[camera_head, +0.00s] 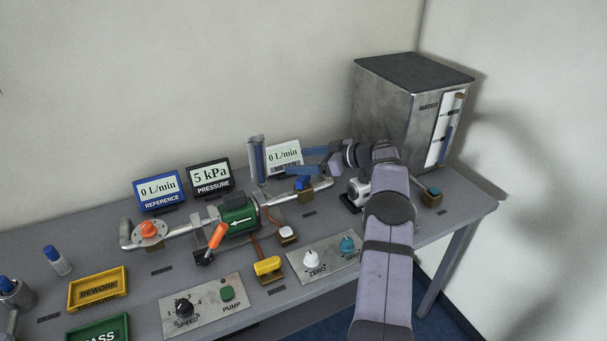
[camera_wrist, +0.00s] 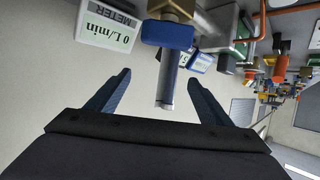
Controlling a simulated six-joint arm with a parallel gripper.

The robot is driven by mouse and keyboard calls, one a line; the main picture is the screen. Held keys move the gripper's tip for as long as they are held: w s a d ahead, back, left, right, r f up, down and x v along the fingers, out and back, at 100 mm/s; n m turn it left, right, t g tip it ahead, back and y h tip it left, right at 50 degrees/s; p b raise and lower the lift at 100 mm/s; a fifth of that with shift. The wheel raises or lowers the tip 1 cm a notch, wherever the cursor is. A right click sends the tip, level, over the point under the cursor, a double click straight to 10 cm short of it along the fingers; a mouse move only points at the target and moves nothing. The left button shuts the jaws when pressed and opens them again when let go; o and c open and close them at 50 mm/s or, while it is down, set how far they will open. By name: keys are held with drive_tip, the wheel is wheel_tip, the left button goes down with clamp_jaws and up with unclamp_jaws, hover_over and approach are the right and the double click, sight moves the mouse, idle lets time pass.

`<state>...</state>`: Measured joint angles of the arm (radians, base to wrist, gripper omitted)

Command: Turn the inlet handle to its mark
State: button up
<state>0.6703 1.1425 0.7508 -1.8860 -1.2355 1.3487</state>
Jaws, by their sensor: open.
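No label reading inlet is legible. A blue handle (camera_head: 303,183) sits on a brass valve body (camera_head: 306,194) in the pipe line; in the wrist view the blue handle (camera_wrist: 167,33) is ahead of the jaws, near the top. I cannot see a mark for the handle. An orange handle (camera_head: 217,237) stands tilted by the green pump.
The meter display (camera_head: 285,157) and upright tube (camera_head: 256,160) stand close to the fingers. The metal water tank (camera_head: 400,110) stands at the back right, with a teal-capped brass fitting (camera_head: 432,192) before it. A zero/span panel (camera_head: 325,256) lies in front.

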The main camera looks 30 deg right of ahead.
sight(304, 181)
drive_tip(key=shift+r, duration=2.1)
drive_tip(key=shift+w, duration=0.2)
drive_tip(key=c, duration=0.9)
drive_tip(key=shift+o, duration=0.2)
drive_tip(key=w+a+f+m+t+h+b, duration=0.2)
drive_tip(key=w+f+m+h+b, duration=0.15)
drive_tip(key=w+m+h, duration=0.6)
drive_tip(key=shift+s+a+f+m+g+h+b, duration=0.7)
drive_tip(key=shift+s+f+m+g+h, duration=0.4)
drive_tip(key=shift+s+m+h, duration=1.75)
drive_tip(key=shift+s+a+f+m+g+h+b, duration=0.5)
drive_tip(key=shift+s+f+m+g+h+b, duration=1.15)
drive_tip(key=shift+s, duration=2.2)
drive_tip(key=shift+n+t+h, duration=0.25)
drive_tip(key=shift+t+h, duration=0.1)
drive_tip(key=shift+t, duration=0.2)
drive_tip(key=shift+r+p+x, duration=0.15)
drive_tip(key=shift+p+x, duration=0.55)
drive_tip(key=shift+x, duration=0.25)
drive_tip(key=shift+r+p+x, duration=0.15)
drive_tip(key=shift+p+x, duration=0.5)
drive_tip(key=shift+x, duration=0.3)
drive_tip(key=shift+r+p+x, duration=0.2)
drive_tip(key=shift+p+x, duration=0.5)
drive_tip(key=shift+x, duration=0.2)
